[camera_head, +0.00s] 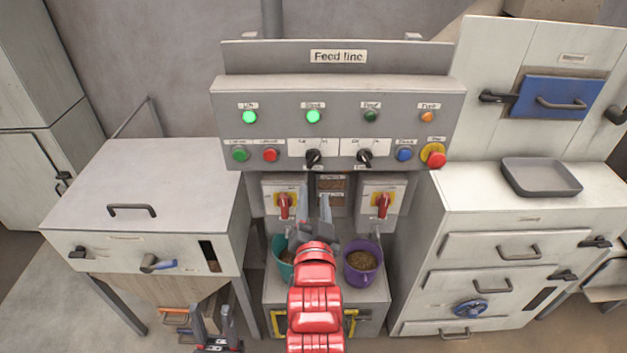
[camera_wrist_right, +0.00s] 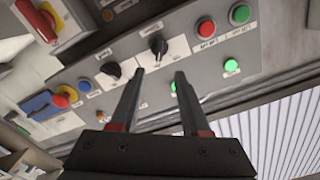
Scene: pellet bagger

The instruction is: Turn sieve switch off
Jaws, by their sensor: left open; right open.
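The feed line panel (camera_head: 338,135) has a left black selector knob (camera_head: 313,158) and a right one (camera_head: 364,158). Their small labels are too blurred to tell which is the sieve switch. My right gripper (camera_head: 318,215), on the red arm, is raised below the panel. In the right wrist view its fingers (camera_wrist_right: 159,74) are open and empty, apart from the panel face. The left knob (camera_wrist_right: 158,45) shows just beyond the fingertips, the right knob (camera_wrist_right: 110,70) to its left. My left gripper (camera_head: 214,315) is open and empty at the bottom, far from the panel.
Two green lamps (camera_head: 313,117) are lit. A red emergency stop (camera_head: 433,155) is at the panel's right. Below are two red-handled isolators (camera_head: 286,203) (camera_head: 382,203), a teal bucket (camera_head: 284,268) and a purple bucket (camera_head: 362,264). Cabinets (camera_head: 145,190) flank both sides.

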